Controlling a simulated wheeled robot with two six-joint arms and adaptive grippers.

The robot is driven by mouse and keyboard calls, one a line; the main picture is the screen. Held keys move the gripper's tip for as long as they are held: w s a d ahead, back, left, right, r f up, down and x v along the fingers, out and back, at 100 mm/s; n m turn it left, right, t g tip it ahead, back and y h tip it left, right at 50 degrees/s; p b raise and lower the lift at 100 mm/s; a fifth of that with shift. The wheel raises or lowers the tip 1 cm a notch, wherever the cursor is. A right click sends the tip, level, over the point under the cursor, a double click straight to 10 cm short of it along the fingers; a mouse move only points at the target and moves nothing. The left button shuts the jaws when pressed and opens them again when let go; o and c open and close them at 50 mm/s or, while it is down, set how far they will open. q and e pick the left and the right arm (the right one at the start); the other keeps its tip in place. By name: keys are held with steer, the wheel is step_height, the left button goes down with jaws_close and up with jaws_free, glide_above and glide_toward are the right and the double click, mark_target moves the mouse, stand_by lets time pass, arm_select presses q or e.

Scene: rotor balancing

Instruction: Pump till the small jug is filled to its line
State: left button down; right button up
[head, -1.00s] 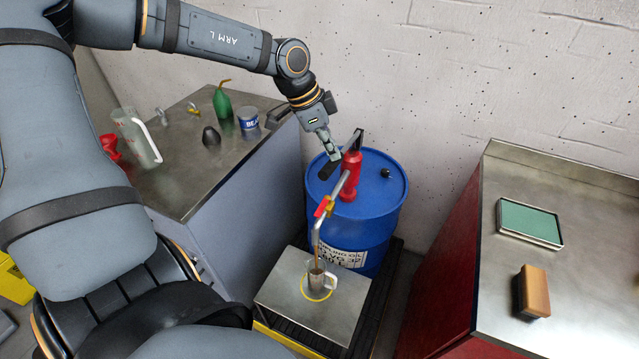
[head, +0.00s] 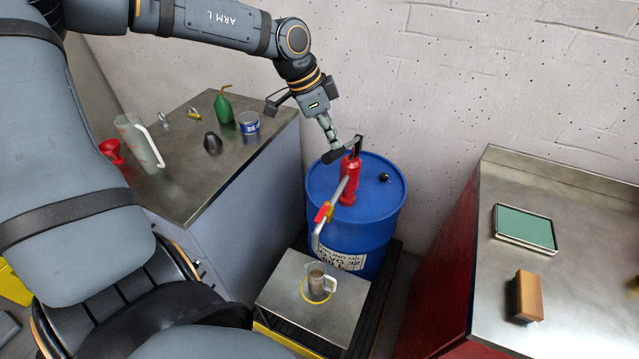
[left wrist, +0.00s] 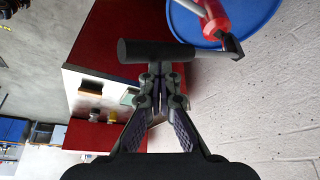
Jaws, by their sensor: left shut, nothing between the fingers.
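The small clear jug (head: 316,281) stands upright on a metal-topped stand (head: 339,321), inside a yellow ring. It looks brownish inside; its line and the exact level are too small to read. The red pump (head: 350,178) stands on the blue drum (head: 378,226), and its spout (head: 317,236) ends above the jug. No stream shows below the spout. My left gripper (head: 331,143) is shut and empty at the black pump handle (head: 333,156). In the left wrist view the fingertips (left wrist: 158,72) are right at the handle's grip (left wrist: 157,50); contact is unclear.
The left bench holds a clear pitcher (head: 138,141), a red funnel (head: 111,151), a green oil can (head: 223,106) and a blue-and-white tin (head: 248,122). The right bench holds a green pad (head: 526,227) and a wooden block (head: 529,295).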

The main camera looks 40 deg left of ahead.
arm_select(q)
step_height(320, 180, up, 10)
steer(key=w+p, duration=0.1)
steer(key=p, duration=0.5)
steer(key=shift+a+r, duration=0.15)
steer(key=shift+w, duration=0.1)
stand_by(0.7)
